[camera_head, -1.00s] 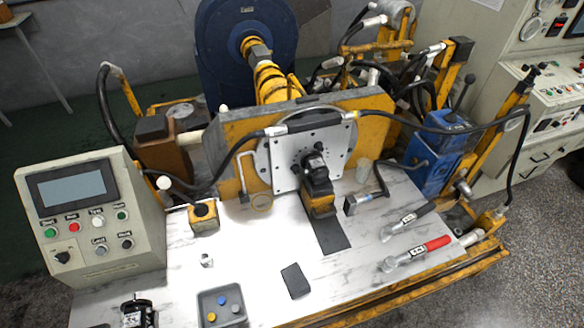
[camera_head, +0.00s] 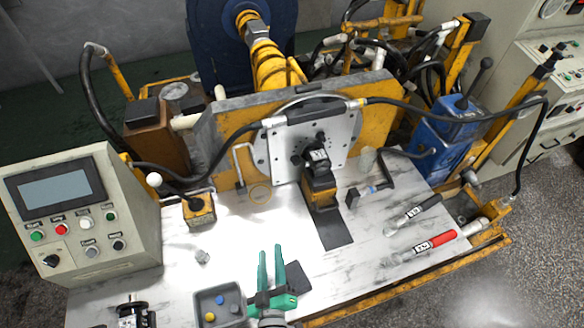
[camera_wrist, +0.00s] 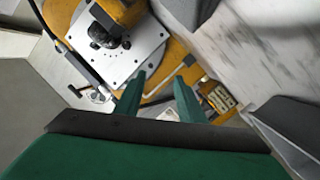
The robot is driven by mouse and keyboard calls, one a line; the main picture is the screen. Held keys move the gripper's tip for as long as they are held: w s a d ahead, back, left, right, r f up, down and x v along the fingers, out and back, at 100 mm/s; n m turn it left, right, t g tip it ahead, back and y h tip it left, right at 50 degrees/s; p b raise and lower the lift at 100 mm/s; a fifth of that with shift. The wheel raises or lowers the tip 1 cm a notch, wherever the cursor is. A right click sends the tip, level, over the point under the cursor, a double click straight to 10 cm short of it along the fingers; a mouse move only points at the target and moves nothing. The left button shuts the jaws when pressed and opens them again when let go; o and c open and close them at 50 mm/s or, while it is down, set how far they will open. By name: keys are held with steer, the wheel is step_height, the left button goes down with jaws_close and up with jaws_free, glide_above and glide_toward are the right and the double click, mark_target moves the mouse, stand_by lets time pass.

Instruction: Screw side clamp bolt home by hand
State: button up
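The motor (camera_head: 317,160) sits on a yellow-and-black support in front of a light grey square mounting plate (camera_head: 274,159), which is fixed to a yellow upright frame. The plate also shows at the upper left of the wrist view (camera_wrist: 140,35). I cannot pick out the side clamp bolt with certainty; details around the plate are too small. My gripper (camera_head: 271,249) has green fingers, apart and empty, above the front of the bench, well short of the plate. In the wrist view my gripper (camera_wrist: 159,79) shows a clear gap between its fingertips.
A control panel (camera_head: 85,205) stands at left. A grey tray (camera_head: 203,298) lies beside my gripper. Two wrenches, one black-handled (camera_head: 413,214), one red-handled (camera_head: 422,247), lie at right. A black hose (camera_head: 458,116) arches at right.

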mark_target(296, 161)
steer(key=w+f+n+h, duration=0.1)
steer(key=w, duration=0.3)
steer(key=w+n+h, duration=0.1)
steer(key=w, duration=0.3)
steer(key=w+d+f+n+h, duration=0.1)
steer(key=w+n, duration=0.1)
steer(key=w, duration=0.2)
steer(key=shift+w+d+f+h, duration=0.1)
steer(key=shift+w+f+h, duration=0.05)
steer(key=shift+f+h, duration=0.25)
steer(key=w+h, duration=0.1)
steer(key=w+d, duration=0.1)
steer(key=w, duration=0.1)
steer(key=w+r+n+h, duration=0.1)
steer(key=w, duration=0.1)
steer(key=shift+w+d+t+h, duration=0.1)
steer(key=shift+d+t+h, duration=0.15)
steer(key=shift+t+h, duration=0.05)
steer(key=w+d+r+h, duration=0.2)
steer(key=w, duration=0.3)
steer(key=w+d+r+n+h, duration=0.1)
steer(key=w+d+r, duration=0.1)
steer(key=w, duration=0.4)
steer(key=shift+r+t+h, duration=0.3)
steer(key=shift+r+h, duration=0.1)
steer(key=shift+r, duration=0.2)
jaws_close()
